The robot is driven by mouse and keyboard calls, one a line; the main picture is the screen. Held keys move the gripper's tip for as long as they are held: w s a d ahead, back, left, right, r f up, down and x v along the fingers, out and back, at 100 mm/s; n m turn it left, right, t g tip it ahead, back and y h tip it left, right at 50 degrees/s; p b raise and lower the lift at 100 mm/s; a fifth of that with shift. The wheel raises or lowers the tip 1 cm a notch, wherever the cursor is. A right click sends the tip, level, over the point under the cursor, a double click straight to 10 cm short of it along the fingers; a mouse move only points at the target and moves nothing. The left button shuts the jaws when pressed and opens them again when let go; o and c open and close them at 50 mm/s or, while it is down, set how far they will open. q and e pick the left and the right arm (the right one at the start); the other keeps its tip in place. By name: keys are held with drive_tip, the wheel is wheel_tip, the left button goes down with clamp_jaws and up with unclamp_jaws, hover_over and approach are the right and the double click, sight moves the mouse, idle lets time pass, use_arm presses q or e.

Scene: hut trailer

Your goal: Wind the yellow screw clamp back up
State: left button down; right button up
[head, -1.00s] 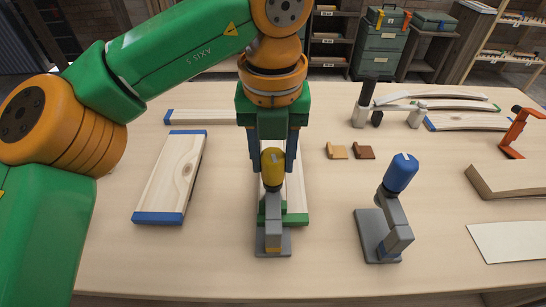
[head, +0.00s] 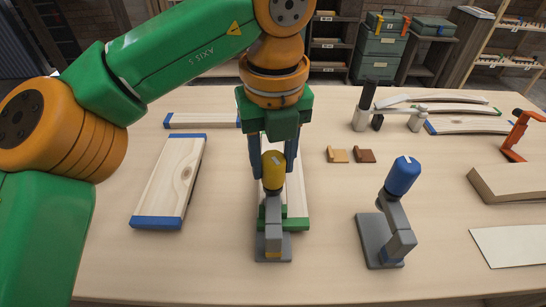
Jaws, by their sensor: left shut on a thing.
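The yellow screw clamp stands near the middle front of the table, with a yellow knob (head: 273,172) on top, a grey body (head: 273,230) and a grey foot. A pale board with a green end (head: 296,223) lies at and behind the clamp. The screw below the knob and the clamp's hold on the board are hard to make out. My right gripper is out of view.
A blue-knobbed clamp (head: 402,177) stands to the right. A blue-ended board (head: 172,180) lies left. Two small blocks (head: 338,155) lie behind, with curved boards (head: 467,125) and an orange clamp (head: 517,135) farther right.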

sight(273, 161)
use_arm(q)
drive_tip(key=shift+c, duration=1.9)
unclamp_jaws()
drive_tip(key=shift+s, duration=0.1)
drive_tip(key=r, duration=0.2)
drive_tip(key=r+p, duration=0.1)
drive_tip(key=r, duration=0.1)
drive_tip(key=r+p, duration=0.1)
drive_tip(key=r, duration=0.2)
drive_tip(key=shift+s+d+r, duration=0.1)
drive_tip(key=shift+s, duration=0.15)
